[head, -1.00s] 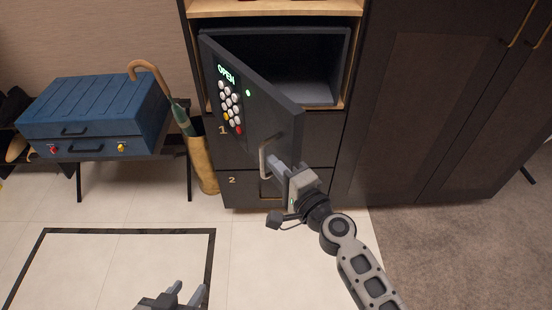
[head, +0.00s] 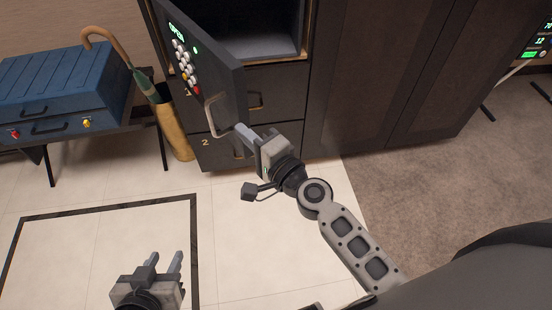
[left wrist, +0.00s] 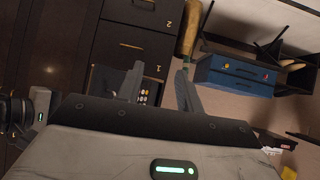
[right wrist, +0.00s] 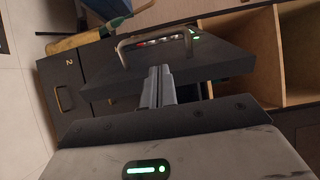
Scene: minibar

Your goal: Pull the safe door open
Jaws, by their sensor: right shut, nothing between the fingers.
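The dark safe door (head: 224,80) stands open, swung out from the safe interior (head: 262,35). A keypad (head: 186,62) and a lit "OPEN" sign are on its outer face. Its metal bar handle (head: 211,115) also shows in the right wrist view (right wrist: 122,52), just beyond my fingers. My right gripper (head: 240,128) is shut and empty beside the door's lower part, close to the handle; I cannot tell whether it touches. Its fingers are together in the right wrist view (right wrist: 157,72). My left gripper (head: 173,262) is open and empty, low over the floor, away from the door.
Numbered drawers (head: 270,100) are below the safe. A blue case (head: 60,90) on a stand and an umbrella in a tan holder (head: 170,125) are at the left. Dark cabinets (head: 400,70) stand at the right. The tiled floor (head: 250,220) in front is clear.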

